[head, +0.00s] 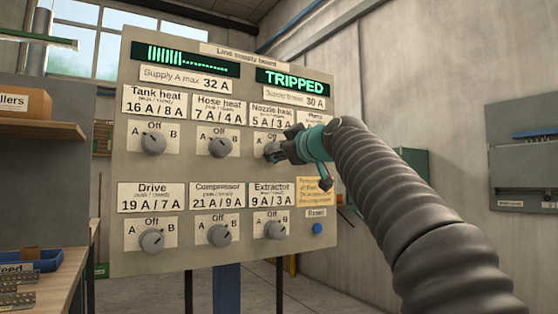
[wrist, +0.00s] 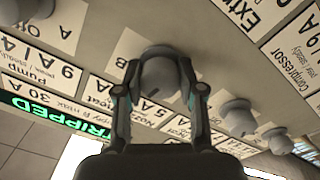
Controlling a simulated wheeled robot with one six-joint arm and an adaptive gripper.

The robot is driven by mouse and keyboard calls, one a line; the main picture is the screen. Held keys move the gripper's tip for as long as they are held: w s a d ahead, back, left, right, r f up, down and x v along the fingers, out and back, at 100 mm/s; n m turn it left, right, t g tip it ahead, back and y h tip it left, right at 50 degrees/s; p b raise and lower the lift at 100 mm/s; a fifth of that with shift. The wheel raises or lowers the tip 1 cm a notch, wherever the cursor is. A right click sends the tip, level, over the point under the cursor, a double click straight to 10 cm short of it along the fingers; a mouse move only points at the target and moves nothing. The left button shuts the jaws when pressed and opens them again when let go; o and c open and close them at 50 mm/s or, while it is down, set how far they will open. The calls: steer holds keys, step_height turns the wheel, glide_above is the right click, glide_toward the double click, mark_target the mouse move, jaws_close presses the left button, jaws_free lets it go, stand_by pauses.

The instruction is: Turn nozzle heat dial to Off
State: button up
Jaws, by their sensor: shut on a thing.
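The nozzle heat dial (head: 270,151) is a grey knob on a white plate in the upper row of the line supply board (head: 188,172). My gripper (head: 281,150) reaches it from the right and covers much of its plate in the head view. In the wrist view, my gripper (wrist: 161,88) has one finger on each side of the grey knob (wrist: 160,72) and is shut on it. The "B" mark (wrist: 121,63) shows beside the knob. The fingers hide part of the dial, and I cannot tell which mark its pointer faces.
The display reads "TRIPPED" (head: 292,82). Neighbouring knobs are hose heat (head: 220,147) to the left and extractor (head: 276,229) below. A blue reset button (head: 318,228) sits at the lower right. My arm covers most of the pump dial's area. A workbench with shelves stands at the left.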

steer(key=shift+n+b, duration=0.35)
steer(key=shift+n, duration=0.45)
steer(key=o, duration=1.1)
steer(key=shift+o, duration=0.2)
steer(key=shift+s, duration=0.1)
steer(key=v, duration=1.1)
steer(key=shift+s+d, duration=0.2)
steer(key=shift+s, duration=0.1)
